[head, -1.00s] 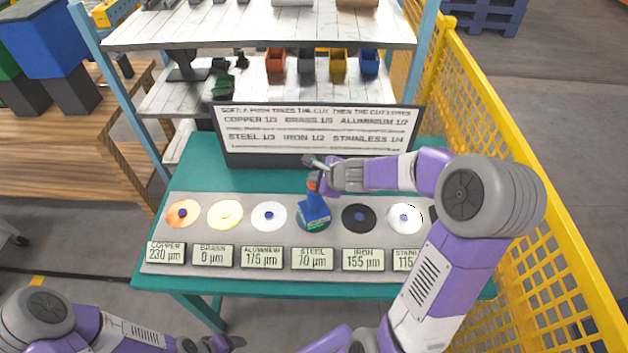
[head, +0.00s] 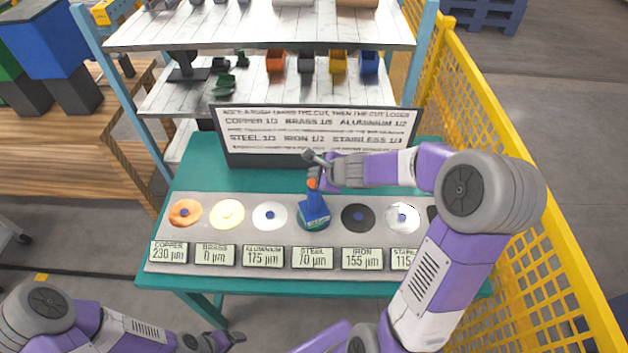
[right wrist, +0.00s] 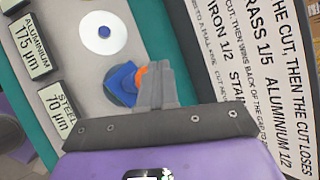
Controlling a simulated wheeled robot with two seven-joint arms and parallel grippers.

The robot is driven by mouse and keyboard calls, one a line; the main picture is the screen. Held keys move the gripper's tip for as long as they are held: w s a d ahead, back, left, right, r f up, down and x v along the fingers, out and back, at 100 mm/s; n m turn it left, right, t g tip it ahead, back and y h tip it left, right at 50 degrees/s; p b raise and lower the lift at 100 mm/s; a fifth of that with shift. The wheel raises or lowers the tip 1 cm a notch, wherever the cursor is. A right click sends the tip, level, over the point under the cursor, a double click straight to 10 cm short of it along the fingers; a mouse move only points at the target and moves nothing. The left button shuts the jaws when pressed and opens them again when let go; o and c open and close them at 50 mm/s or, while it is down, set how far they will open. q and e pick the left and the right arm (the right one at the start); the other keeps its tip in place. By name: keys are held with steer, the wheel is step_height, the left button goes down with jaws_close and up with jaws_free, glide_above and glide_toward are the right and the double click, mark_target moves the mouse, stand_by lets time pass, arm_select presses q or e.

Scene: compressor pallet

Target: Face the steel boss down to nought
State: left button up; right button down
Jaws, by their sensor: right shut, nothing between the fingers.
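A blue hand tool with an orange top (head: 314,209) stands over the steel boss in the fourth place of the panel (head: 243,198). It hides most of that boss. The steel readout (head: 313,258) shows 70 µm. My right gripper (head: 322,172) is shut and empty, right by the tool's orange top. In the right wrist view its fingers (right wrist: 155,72) overlap the orange part of the blue tool (right wrist: 122,84); I cannot tell whether they touch. My left gripper (head: 226,340) is low at the bottom edge, away from the panel; its jaw state is unclear.
Copper (head: 186,213), brass (head: 227,214), aluminium (head: 270,215), iron (head: 358,218) and stainless (head: 403,217) discs line the panel. A sign (head: 318,137) stands behind with fractions per metal. A yellow mesh fence (head: 480,150) bounds the right side.

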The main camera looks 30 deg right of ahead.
step_height(320, 180, up, 5)
steer(key=p, duration=0.4)
steer(key=shift+f, duration=0.1)
stand_by(0.9)
